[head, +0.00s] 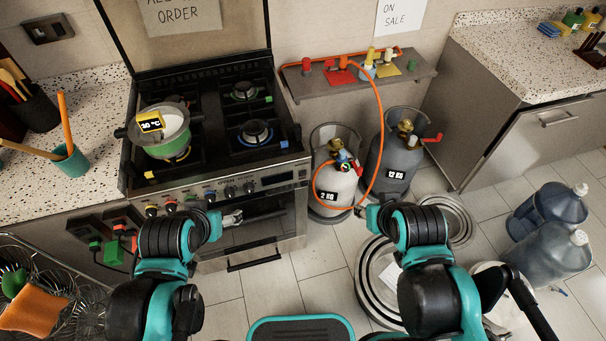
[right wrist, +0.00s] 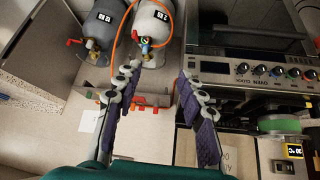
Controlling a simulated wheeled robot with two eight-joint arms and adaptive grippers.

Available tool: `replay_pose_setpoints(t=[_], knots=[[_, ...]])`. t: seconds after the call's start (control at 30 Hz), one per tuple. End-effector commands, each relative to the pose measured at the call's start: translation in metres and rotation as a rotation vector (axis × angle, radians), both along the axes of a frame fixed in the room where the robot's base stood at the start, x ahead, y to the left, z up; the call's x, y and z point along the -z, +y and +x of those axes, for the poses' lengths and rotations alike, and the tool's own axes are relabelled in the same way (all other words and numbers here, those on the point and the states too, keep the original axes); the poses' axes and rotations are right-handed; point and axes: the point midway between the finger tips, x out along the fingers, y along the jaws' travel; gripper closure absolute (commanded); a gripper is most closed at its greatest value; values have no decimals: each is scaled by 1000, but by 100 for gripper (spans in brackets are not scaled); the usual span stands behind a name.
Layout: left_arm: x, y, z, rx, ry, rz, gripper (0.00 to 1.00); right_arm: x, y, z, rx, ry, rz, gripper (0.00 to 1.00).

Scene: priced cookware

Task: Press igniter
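The stove (head: 215,185) stands at the left of the head view, with a row of coloured and black knobs (head: 208,195) along its front panel. The panel and knobs (right wrist: 265,70) also show at the right of the right wrist view. I cannot single out the igniter. My left gripper (head: 233,218) is in front of the stove, below the knobs; its fingers are too small to tell open from shut. My right gripper (right wrist: 158,72) is open and empty, with its fingers wide apart. In the head view it (head: 360,211) is in front of the gas cylinders.
A 2 KG cylinder (head: 335,180) with an orange hose (head: 377,120) and a 12 KG cylinder (head: 395,160) stand right of the stove. Metal basins and water bottles (head: 556,250) occupy the floor at right.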

Motion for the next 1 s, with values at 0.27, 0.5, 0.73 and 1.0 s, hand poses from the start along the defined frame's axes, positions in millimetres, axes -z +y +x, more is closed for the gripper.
replay_pose_setpoints(t=[0.27, 0.5, 0.73, 1.0], knots=[[0, 0, 0, 0, 0, 0, 27, 0, 0, 0, 0, 0, 0, 65], [0, 0, 0, 0, 0, 0, 27, 0, 0, 0, 0, 0, 0, 100], [0, 0, 0, 0, 0, 0, 27, 0, 0, 0, 0, 0, 0, 100], [0, 0, 0, 0, 0, 0, 27, 0, 0, 0, 0, 0, 0, 100]])
